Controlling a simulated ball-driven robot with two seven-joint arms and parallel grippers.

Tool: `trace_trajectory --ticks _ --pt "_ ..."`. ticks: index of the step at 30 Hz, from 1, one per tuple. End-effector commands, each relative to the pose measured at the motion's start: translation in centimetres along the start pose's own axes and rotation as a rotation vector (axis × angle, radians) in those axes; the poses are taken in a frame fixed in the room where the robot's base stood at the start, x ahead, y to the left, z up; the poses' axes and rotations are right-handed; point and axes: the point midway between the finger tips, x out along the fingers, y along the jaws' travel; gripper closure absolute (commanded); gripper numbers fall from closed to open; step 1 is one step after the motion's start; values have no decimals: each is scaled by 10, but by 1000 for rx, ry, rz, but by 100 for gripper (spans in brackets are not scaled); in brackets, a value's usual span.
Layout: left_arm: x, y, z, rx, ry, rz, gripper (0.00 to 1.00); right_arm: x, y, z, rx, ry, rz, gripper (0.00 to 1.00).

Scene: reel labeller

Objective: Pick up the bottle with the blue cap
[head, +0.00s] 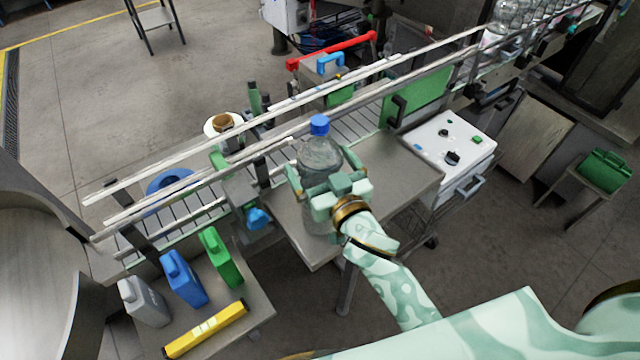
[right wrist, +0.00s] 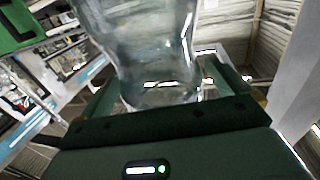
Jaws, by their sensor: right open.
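The clear bottle (head: 319,156) with the blue cap (head: 319,124) stands upright on the grey side table (head: 405,175) beside the conveyor. My right gripper (head: 316,178) is open, with its fingers on either side of the bottle's body in the head view. In the right wrist view the clear bottle (right wrist: 145,45) fills the upper middle, between the green fingers (right wrist: 160,95). I cannot tell whether the fingers touch it. The lower part of the bottle is partly hidden by my gripper in the head view. My left gripper is not in view.
The conveyor (head: 200,210) with its guide rails runs diagonally just behind the bottle. A low table at lower left holds grey, blue (head: 183,279) and green (head: 221,258) jugs and a yellow level (head: 205,329). A white control box (head: 450,145) stands to the right.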

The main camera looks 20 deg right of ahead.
Motion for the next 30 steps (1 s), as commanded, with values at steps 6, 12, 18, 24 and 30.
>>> trace_trajectory --ticks 6,12,18,24,30 --pt "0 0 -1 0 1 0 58 5 0 1 2 0 0 0" --pt "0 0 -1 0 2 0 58 4 0 1 1 0 0 39" --pt "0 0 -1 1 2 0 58 5 0 -3 3 9 -1 91" --pt "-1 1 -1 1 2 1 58 5 0 -3 3 8 -1 91" --pt "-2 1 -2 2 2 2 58 5 0 -10 2 10 -1 91"
